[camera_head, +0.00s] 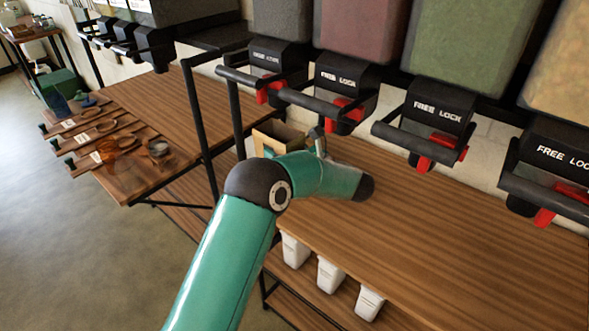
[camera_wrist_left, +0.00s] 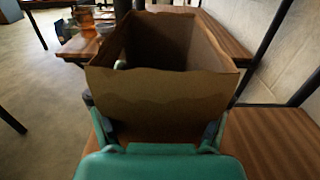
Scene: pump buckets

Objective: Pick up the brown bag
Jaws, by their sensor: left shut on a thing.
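The brown bag (camera_head: 280,136) is open at the top and upright, just behind my left arm at the left end of the wooden counter in the head view. My arm hides part of it there. In the left wrist view the bag (camera_wrist_left: 165,95) fills the middle, with its open mouth and dark inside showing. My left gripper (camera_wrist_left: 158,130) is shut on the bag, one finger at each side of it. I cannot tell whether its base touches the counter. My right gripper is not in view.
Dispensers with red levers (camera_head: 349,108) hang in a row over the counter (camera_head: 480,230). White scoops (camera_head: 331,274) hang below its front edge. A second wooden table (camera_head: 160,110) at the left holds wooden trays. The counter's right part is clear.

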